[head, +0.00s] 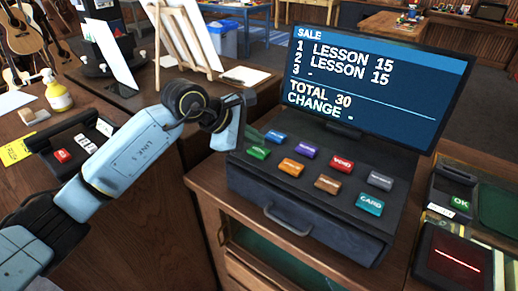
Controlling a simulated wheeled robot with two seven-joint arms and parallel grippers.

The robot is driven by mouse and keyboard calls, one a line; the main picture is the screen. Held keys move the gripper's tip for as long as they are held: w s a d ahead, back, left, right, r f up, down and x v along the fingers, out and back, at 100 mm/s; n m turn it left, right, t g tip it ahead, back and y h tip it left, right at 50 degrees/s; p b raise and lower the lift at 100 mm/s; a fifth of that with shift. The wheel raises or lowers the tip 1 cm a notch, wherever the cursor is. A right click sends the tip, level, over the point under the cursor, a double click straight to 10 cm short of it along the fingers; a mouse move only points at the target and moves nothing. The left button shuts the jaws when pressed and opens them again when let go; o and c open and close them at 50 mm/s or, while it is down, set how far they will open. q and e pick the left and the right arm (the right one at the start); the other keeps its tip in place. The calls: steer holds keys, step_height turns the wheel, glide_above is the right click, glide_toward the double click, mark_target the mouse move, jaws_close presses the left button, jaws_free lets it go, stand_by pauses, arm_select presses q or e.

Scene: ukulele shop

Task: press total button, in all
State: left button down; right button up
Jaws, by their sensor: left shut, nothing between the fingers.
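The register (310,205) has two rows of coloured keys on its sloped top. The back row has a blue key (275,137), a purple key (306,150), a red VOID key (342,163) and a grey key (380,180). The front row has a green key (258,153), an orange key (291,167), a brown key (327,184) and a teal CARD key (370,204). I cannot read which is the total button. The screen (375,80) reads two lessons at 15, TOTAL 30, CHANGE blank. My left gripper (246,98) is shut and empty, above and left of the keys. My right gripper is out of view.
A card reader (452,190) with a green OK and a scanner (455,262) with a red line stand at the right. On the left counter are a yellow bottle (58,96) and a dark device (75,148) with a red key. An easel (188,40) stands behind my left arm.

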mark_target(254, 152)
arm_select(q)
steer(key=shift+r+p, duration=1.1)
steer(key=shift+r, duration=1.45)
